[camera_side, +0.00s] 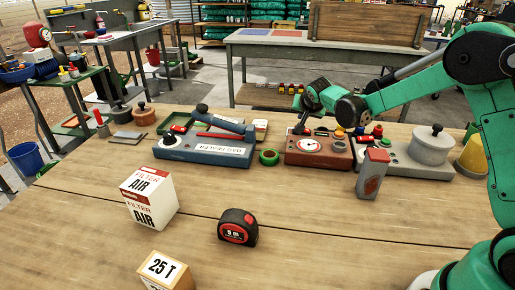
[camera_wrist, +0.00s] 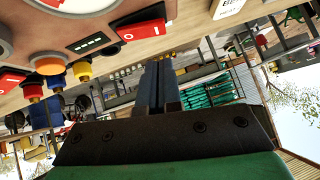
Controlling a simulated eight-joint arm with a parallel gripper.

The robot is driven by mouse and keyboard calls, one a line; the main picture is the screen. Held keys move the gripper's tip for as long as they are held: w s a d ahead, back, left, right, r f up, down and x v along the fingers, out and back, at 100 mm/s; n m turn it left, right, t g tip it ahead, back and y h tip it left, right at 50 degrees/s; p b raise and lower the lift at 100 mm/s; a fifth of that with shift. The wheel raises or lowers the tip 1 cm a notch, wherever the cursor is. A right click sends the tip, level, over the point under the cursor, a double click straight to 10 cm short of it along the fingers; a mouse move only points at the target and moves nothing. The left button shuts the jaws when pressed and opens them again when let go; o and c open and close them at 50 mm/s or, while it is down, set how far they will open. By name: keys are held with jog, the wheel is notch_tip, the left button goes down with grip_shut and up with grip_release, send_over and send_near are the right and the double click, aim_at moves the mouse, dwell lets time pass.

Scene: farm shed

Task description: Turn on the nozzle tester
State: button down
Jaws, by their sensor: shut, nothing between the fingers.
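A red box with a round white gauge, which I take to be the nozzle tester (camera_side: 318,161), stands at the middle back of the wooden table; I can read no name on it. My gripper (camera_side: 300,127) is shut and empty, pointing down at the box's back left part. In the wrist view the closed fingers (camera_wrist: 160,75) are side by side. A red rocker switch (camera_wrist: 135,30) lies up and left of them, with a dark display (camera_wrist: 90,43) and an orange button (camera_wrist: 48,65) beside it. I cannot tell the switch's position or whether the fingers touch it.
A grey unit with a round pot (camera_side: 430,145) is at right. A grey-red carton (camera_side: 372,175), filter box (camera_side: 150,198) and tape measure (camera_side: 238,227) stand nearer.

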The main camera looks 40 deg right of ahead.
jog(key=shift+w+a+f, duration=0.1)
jog(key=shift+a+f, duration=0.1)
jog(key=shift+f, duration=0.95)
jog(key=shift+w+a+f+g, duration=0.1)
jog(key=shift+w+f+g, duration=0.05)
jog(key=shift+f+g, duration=0.15)
jog(key=shift+s+d+r, duration=0.15)
jog(key=shift+s+d, duration=0.45)
jog(key=shift+s, duration=0.05)
jog(key=shift+r, duration=0.1)
